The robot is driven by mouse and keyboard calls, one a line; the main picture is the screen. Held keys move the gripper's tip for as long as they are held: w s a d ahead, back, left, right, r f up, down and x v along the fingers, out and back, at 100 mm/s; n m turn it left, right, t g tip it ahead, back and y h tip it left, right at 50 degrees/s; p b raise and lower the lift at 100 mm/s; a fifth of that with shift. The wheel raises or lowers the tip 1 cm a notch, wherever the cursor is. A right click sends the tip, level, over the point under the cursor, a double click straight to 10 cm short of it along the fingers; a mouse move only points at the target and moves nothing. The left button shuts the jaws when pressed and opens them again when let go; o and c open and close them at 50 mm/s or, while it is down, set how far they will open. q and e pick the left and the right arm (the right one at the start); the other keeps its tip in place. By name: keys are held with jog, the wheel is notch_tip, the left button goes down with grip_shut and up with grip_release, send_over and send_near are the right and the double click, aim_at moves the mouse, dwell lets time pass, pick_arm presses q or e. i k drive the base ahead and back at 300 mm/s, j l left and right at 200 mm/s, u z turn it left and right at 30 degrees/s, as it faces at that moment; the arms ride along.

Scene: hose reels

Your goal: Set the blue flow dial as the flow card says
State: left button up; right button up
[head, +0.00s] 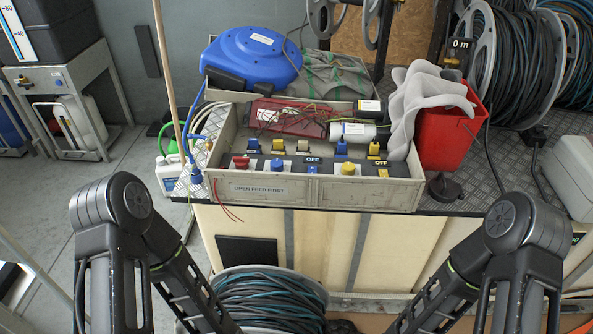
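A small blue dial (277,166) sits on the control panel inside the grey open-topped box, between a red knob (241,163) and a yellow knob (347,169). The dial's pointer and scale are too small to read. I cannot tell which card is the flow card; a small white card (370,105) stands at the box's back right, its writing unreadable. A sign reading "OPEN FEED FIRST" (260,190) is on the box's front wall. My two arms reach down past the bottom edge, and both grippers are out of view.
Blue and yellow levers (341,148) line the panel behind the knobs, with "OFF" labels (312,161) among them. A blue hose reel (250,58) stands behind the box. A red bucket (445,130) with grey cloth stands right. A wooden pole (166,70) rises at the left.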

aim_at(276, 165)
jog(key=z, duration=2.55)
jog(key=u, duration=1.6)
jog(key=k+j, duration=0.15)
jog(key=k, duration=0.55)
